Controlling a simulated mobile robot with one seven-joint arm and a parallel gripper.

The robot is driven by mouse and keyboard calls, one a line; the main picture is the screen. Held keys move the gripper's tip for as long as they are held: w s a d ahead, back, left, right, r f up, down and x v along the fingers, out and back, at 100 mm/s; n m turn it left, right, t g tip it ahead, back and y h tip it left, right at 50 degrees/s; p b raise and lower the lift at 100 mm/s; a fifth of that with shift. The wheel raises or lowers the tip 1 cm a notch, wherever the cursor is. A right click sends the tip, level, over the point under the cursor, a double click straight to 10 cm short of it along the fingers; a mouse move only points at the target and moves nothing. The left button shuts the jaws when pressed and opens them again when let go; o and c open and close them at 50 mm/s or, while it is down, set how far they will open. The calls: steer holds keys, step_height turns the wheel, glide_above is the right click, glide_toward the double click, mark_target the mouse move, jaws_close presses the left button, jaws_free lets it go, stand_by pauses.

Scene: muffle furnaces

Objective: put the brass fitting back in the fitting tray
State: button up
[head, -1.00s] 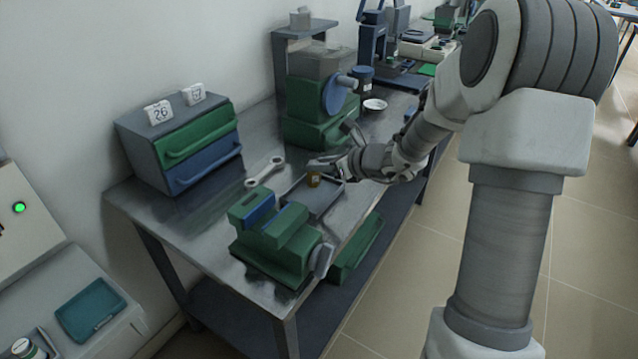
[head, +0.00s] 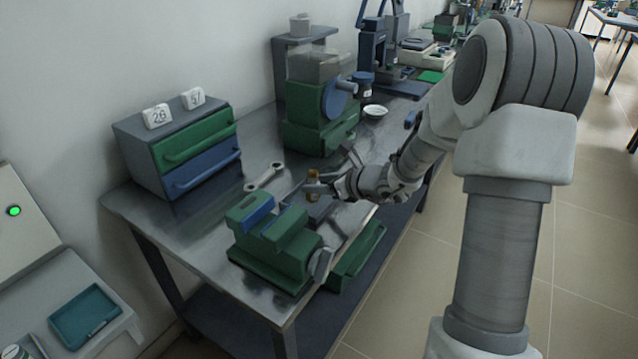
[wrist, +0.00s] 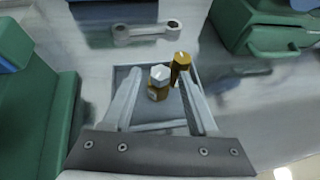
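A brass fitting (wrist: 181,63) stands at the far right corner of the grey fitting tray (wrist: 126,74) in the wrist view, close to my right fingertip. A second piece, with a silver hex top and brass body (wrist: 158,77), shows in the tray area between my fingers. My gripper (wrist: 160,85) is open, its fingers spread over the tray with gaps beside the silver-topped piece. In the head view, one brass piece (head: 313,178) shows at my gripper (head: 322,186), above the partly hidden tray (head: 320,210). Whether a finger touches the brass fitting is unclear.
A green vise (head: 275,245) stands close in front of the tray. A wrench (head: 264,177) lies behind it. A drawer cabinet (head: 180,145) is at the left, a green machine (head: 318,125) behind, and a white dish (head: 375,111) beyond. Bare bench lies near the cabinet.

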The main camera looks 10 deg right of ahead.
steer(key=shift+r, duration=0.25)
steer(key=p+v, duration=0.3)
steer(key=v, duration=0.9)
steer(key=shift+f, duration=0.1)
